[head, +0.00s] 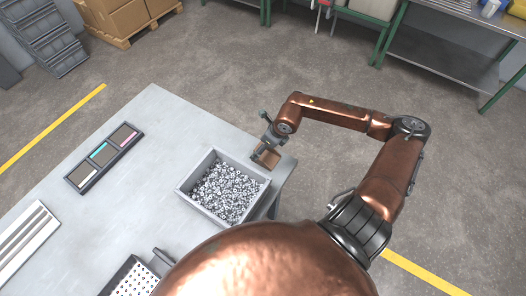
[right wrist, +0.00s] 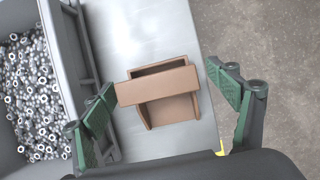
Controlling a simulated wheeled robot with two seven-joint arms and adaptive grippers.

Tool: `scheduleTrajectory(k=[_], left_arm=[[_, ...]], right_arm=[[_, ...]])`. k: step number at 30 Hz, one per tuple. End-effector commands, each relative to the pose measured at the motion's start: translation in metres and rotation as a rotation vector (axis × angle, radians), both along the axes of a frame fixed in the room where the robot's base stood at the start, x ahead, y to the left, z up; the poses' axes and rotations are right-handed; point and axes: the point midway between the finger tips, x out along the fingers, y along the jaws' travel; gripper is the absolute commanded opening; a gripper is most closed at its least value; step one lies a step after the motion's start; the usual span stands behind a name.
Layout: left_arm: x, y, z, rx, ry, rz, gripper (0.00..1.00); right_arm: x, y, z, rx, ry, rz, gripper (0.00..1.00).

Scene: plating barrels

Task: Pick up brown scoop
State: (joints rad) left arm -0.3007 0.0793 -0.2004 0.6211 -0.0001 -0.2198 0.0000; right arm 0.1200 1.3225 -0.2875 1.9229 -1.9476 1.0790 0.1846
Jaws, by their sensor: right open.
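The brown scoop (right wrist: 165,108) lies on the table near its right edge, with its open side facing my wrist camera's lower side. In the head view the scoop (head: 268,158) shows just right of the grey bin, partly hidden by my right gripper. My right gripper (head: 262,146) is above the scoop. In the right wrist view my right gripper (right wrist: 168,118) is open, with one green-padded finger on each side of the scoop and apart from it. My left gripper is not in view.
A grey bin (head: 183,187) full of small metal nuts stands beside the scoop. On the table (head: 160,120) are a dark tray with coloured cards (head: 102,157), a pale grooved rack (head: 28,240) and a perforated container (head: 130,277). The floor right of the table is clear.

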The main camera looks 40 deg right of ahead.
Motion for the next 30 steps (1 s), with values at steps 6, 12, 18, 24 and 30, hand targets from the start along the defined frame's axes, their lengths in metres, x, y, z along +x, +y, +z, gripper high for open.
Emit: scheduleTrajectory(k=[6, 12, 18, 24, 30], left_arm=[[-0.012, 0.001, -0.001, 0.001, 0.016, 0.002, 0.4], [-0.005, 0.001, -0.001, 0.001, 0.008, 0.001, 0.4], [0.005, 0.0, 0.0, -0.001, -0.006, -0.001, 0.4], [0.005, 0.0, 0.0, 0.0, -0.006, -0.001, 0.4], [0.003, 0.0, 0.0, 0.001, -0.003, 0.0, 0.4]], right_arm=[[0.011, 0.006, -0.03, 0.003, 0.0, -0.002, 0.81], [0.014, 0.005, -0.038, 0.001, -0.001, -0.002, 0.81], [0.013, 0.005, -0.038, 0.001, 0.0, -0.004, 0.78], [0.013, 0.005, -0.038, 0.001, 0.0, -0.004, 0.64], [0.013, 0.005, -0.038, 0.001, 0.0, -0.004, 0.5]])
